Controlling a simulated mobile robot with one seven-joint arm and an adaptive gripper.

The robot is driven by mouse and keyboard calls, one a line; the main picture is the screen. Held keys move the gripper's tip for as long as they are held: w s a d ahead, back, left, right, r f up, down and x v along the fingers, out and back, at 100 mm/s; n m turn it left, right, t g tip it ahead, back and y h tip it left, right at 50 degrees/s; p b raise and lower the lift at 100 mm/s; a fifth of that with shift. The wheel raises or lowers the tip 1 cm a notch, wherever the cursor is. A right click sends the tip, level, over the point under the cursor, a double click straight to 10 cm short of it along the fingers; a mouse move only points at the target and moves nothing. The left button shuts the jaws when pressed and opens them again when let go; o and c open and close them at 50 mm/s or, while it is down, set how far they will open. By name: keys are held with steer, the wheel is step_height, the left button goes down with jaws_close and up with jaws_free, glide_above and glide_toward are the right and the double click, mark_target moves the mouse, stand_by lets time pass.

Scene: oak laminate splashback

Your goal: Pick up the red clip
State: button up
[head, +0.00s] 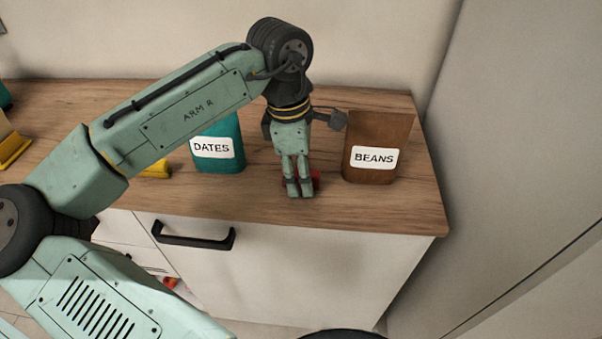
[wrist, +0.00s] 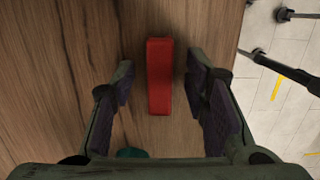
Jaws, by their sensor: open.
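The red clip (wrist: 159,78) lies on the wooden counter and shows whole in the wrist view, long side running up and down the picture. My gripper (wrist: 160,95) is open, with one finger on each side of the clip and a gap of bare wood on both sides. In the head view my gripper (head: 299,190) points down at the counter near its front edge. Only a bit of the red clip (head: 316,180) shows there, behind and beside the fingers; the rest is hidden.
A teal DATES container (head: 222,164) stands left of my gripper and a brown BEANS container (head: 384,130) stands close on the right. A yellow object (head: 156,169) lies farther left, partly behind my arm. The counter's front edge (head: 350,229) is near, above a drawer handle (head: 194,240).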

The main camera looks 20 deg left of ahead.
steer(key=shift+c, duration=0.4)
steer(key=c, duration=0.8)
steer(key=shift+c, duration=0.2)
